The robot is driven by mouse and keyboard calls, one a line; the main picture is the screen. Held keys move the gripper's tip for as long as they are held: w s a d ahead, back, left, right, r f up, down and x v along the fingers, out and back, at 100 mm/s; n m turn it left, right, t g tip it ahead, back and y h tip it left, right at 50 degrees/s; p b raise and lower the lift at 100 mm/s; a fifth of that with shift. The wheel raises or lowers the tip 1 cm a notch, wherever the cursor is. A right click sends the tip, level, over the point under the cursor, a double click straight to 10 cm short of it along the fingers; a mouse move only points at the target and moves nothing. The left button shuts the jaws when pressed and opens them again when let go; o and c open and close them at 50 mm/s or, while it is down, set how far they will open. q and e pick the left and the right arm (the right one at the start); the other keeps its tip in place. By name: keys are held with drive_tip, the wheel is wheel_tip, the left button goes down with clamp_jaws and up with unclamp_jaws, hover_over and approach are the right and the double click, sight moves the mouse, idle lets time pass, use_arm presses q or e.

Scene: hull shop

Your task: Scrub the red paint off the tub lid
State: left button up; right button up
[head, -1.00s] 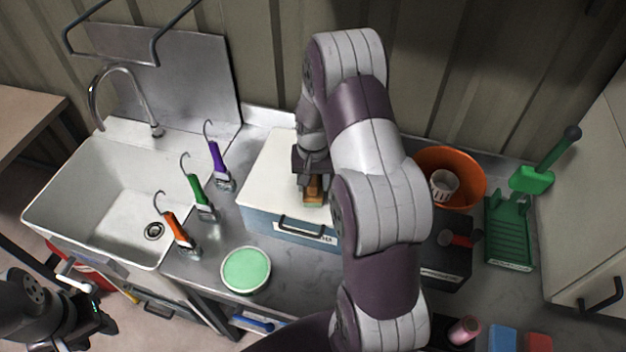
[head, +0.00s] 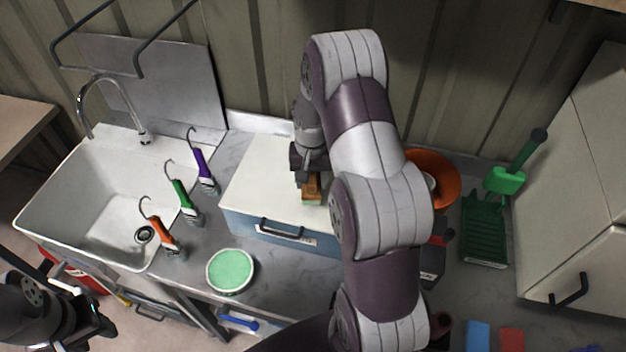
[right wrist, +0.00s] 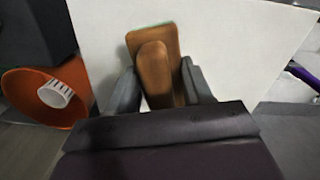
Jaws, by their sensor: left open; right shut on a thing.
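The tub is a blue box (head: 245,228) with a white lid (head: 262,170) and a dark front handle. My right gripper (head: 309,178) is shut on a brown wooden-backed scrubbing brush (head: 312,190), held over the lid's right part. In the right wrist view the brush (right wrist: 166,50) lies between the fingers, against the white lid (right wrist: 225,45); whether it touches cannot be told. I see no red paint on the visible lid; my right arm hides its right side. My left gripper (head: 98,325) is open and empty at the lower left, below the sink.
Purple, green and orange-handled brushes (head: 182,200) lie between the white sink (head: 60,195) and the tub. A round green-topped dish (head: 230,269) stands in front. An orange bowl (head: 440,178) and green dustpan (head: 485,232) are to the right.

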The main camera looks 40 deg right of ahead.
wheel_tip(320, 180, up, 4)
drive_tip(key=shift+d+f+p, duration=0.15)
drive_tip(key=shift+f+p, duration=0.1)
drive_tip(key=shift+p, duration=0.9)
drive_tip(key=shift+s+r, duration=0.1)
drive_tip(key=shift+r, duration=0.05)
